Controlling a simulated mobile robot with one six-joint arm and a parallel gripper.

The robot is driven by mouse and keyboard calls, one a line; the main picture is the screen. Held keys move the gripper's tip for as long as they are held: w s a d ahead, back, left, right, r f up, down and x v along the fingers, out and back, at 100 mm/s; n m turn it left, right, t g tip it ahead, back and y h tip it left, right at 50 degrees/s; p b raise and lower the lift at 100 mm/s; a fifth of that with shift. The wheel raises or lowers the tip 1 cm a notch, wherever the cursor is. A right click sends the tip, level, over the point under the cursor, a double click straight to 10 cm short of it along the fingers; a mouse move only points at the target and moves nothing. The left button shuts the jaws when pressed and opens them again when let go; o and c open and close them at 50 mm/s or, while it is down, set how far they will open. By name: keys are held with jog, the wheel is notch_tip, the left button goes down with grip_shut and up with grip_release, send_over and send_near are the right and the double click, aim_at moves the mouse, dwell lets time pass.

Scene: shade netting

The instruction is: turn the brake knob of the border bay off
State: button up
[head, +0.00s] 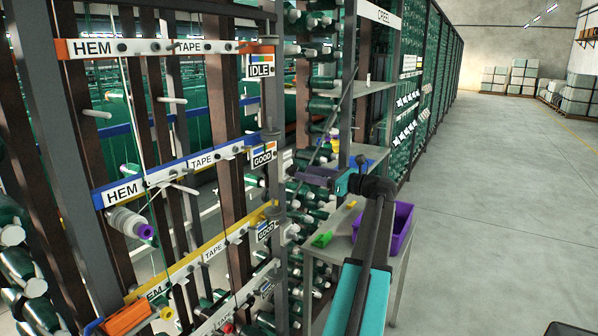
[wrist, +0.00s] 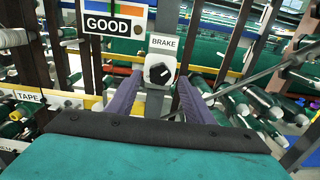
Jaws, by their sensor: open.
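The brake knob (wrist: 159,73) is a black grip on a pale plate, under a white BRAKE label (wrist: 164,43), in the wrist view. Its grip looks slanted. My gripper (wrist: 160,84) is open, with one purple finger on each side of the knob in the picture; whether they reach it or touch it I cannot tell. In the head view my gripper (head: 308,172) points left toward the post beside a GOOD sign (head: 263,155). I cannot make out the knob there. No border bay wording is readable.
Blue, yellow and white rails with HEM and TAPE labels cross at left, the blue rail (head: 170,172) level with my gripper. A grey rod (wrist: 265,75) slants right of the fingers. A cart (head: 340,250) with a purple bin (head: 398,228) stands below my arm.

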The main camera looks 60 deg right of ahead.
aim_at(294, 171)
jog(key=w, duration=0.4)
jog(key=c, duration=0.8)
jog(key=shift+a, duration=0.4)
jog(key=shift+c, duration=1.2)
jog(key=shift+d, duration=0.4)
